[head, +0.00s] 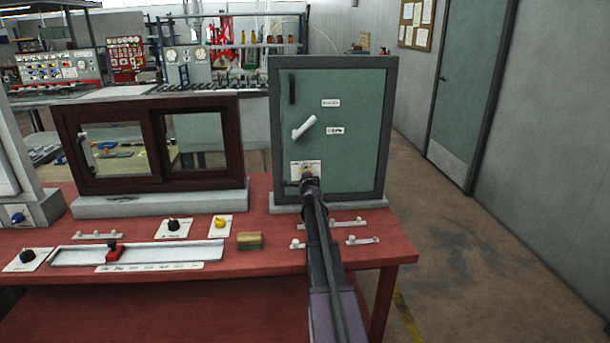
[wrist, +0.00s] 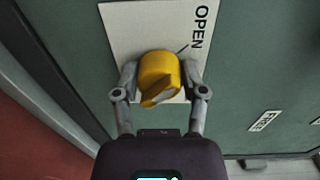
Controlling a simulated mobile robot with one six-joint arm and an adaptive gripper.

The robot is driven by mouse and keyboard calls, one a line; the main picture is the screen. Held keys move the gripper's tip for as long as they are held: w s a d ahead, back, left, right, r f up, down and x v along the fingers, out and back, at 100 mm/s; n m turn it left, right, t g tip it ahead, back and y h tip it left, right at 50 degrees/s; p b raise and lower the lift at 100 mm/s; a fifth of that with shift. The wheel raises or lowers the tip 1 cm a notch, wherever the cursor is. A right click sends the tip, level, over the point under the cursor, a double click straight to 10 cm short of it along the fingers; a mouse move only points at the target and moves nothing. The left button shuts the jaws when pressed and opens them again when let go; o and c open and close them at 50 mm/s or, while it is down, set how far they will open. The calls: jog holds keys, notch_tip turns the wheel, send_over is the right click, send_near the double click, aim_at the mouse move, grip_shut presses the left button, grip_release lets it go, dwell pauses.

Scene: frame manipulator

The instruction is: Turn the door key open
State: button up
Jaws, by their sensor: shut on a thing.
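The door key is a yellow knob (wrist: 158,78) on a white plate (wrist: 125,25) marked OPEN, fixed low on a green door (head: 355,110) in a dark frame. In the wrist view the knob's ridge points down and slightly left, while the OPEN mark lies to the upper right. My gripper (wrist: 160,85) is shut on the knob, with one finger on each side. In the head view my gripper (head: 308,183) reaches the plate and hides most of the knob. A white lever handle (head: 304,128) sits tilted on the door above the plate. The door looks shut in its frame.
A red table (head: 250,262) carries the door unit. A brown sliding window (head: 155,140) stands to the left. A yellow-brown block (head: 249,241), knobs, a slider rail (head: 150,253) and small white holders lie in front. Open floor is at the right.

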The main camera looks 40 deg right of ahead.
jog(key=shift+w, duration=0.1)
jog(key=o, duration=1.2)
jog(key=shift+c, duration=0.2)
jog(key=shift+a, duration=0.1)
jog(key=s+a+f+n+g+y+p, duration=0.1)
jog(key=s+a+f+n+g+y, duration=0.2)
jog(key=a, duration=0.8)
jog(key=s+a+f+n+y+p, duration=0.1)
jog(key=a+f+n+y, duration=0.15)
jog(key=a+n, duration=0.55)
jog(key=s+a+f+n+g+y+p, duration=0.1)
jog(key=a+f+n+g+y, duration=0.2)
jog(key=a, duration=1)
jog(key=s+a+f+n+g+p, duration=0.1)
jog(key=s+a+n+g, duration=0.3)
jog(key=s+a, duration=0.5)
jog(key=s+a+f+n+g+p, duration=0.2)
jog(key=s+a+n+g, duration=0.3)
jog(key=s+a, duration=0.5)
jog(key=shift+s+a+f+n+y, duration=0.25)
jog(key=shift+s+n+y, duration=0.3)
jog(key=shift+s, duration=3.1)
